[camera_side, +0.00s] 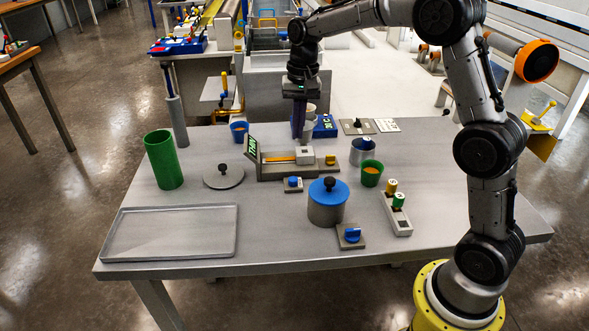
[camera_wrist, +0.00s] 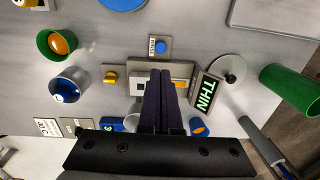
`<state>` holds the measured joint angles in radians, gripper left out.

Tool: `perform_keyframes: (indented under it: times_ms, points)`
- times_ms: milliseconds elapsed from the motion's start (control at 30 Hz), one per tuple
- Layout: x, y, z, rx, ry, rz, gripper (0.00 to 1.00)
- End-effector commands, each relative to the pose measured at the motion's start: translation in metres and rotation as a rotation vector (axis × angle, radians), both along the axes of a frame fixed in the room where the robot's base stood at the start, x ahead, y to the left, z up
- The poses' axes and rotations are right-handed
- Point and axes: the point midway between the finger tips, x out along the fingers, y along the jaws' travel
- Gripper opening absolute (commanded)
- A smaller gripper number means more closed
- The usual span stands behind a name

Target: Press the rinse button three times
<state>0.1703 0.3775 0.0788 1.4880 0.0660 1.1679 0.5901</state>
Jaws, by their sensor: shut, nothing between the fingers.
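A blue push button (camera_side: 293,182) sits on a small grey box on the table, in front of the grey device with the display. It also shows in the wrist view (camera_wrist: 160,47), beyond my fingertips, beside a label too small to read surely. It is uncovered, and I cannot tell how far it is pressed. My gripper (camera_side: 298,136) is shut and empty, pointing down near the back of the device (camera_side: 275,172). In the wrist view its dark fingers (camera_wrist: 160,75) lie together across the device, apart from the blue button.
The device's tilted display (camera_wrist: 206,93) reads "THIN". A yellow knob (camera_side: 330,160) stands right of the device. A blue-lidded pot (camera_side: 325,208) stands close in front of the button. A grey lid (camera_side: 223,180) and green cylinder (camera_side: 163,160) are left. An empty tray (camera_side: 170,245) lies front left.

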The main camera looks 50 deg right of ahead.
Motion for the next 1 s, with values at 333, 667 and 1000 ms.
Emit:
perform_keyframes:
  times_ms: [333,667,1000]
  points:
    - [0.001,0.004,-0.068,0.001,0.006,0.0,0.0]
    - [0.004,0.007,-0.115,0.001,0.002,0.0,0.0]
    - [0.005,0.007,-0.124,0.001,0.001,0.0,0.0]
